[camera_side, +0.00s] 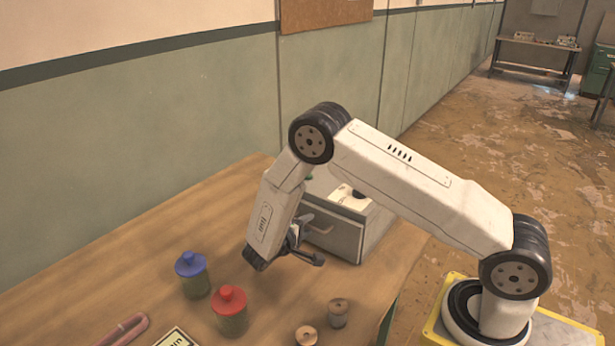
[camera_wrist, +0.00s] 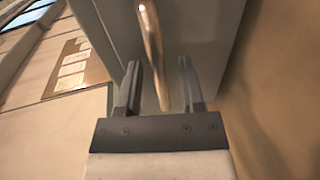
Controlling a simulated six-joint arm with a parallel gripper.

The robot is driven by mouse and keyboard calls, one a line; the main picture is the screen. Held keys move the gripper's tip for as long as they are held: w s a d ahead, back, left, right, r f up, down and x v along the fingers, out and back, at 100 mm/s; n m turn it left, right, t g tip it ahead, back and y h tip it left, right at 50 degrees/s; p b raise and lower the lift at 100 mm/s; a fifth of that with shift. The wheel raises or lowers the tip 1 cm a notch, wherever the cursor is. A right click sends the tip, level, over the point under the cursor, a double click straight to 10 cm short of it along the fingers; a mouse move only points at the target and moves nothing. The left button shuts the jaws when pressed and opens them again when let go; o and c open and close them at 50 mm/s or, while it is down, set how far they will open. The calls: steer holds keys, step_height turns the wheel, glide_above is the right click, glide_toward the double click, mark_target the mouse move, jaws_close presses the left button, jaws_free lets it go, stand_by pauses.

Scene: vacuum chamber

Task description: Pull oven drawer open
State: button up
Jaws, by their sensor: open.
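The oven (camera_side: 350,222) is a grey and white box on the wooden table in the side view. Its grey front with a bar handle (camera_side: 320,229) faces the near side, and the drawer front (camera_wrist: 199,35) looks flush with the box. In the wrist view the metal handle (camera_wrist: 152,50) runs down between my two fingers. My gripper (camera_wrist: 158,82) is open, with a finger on each side of the handle's lower end and no clear contact. In the side view my gripper (camera_side: 305,240) is at the drawer front, partly hidden by my arm.
A blue-lidded jar (camera_side: 192,275) and a red-lidded jar (camera_side: 230,311) stand on the table (camera_side: 130,265) left of the oven. Two small spools (camera_side: 338,313) (camera_side: 306,336), a pink bent tube (camera_side: 125,330) and a sign (camera_side: 177,339) lie near the front. A wall stands behind.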

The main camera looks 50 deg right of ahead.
steer(key=shift+d, duration=0.15)
jaws_close()
stand_by(1.4)
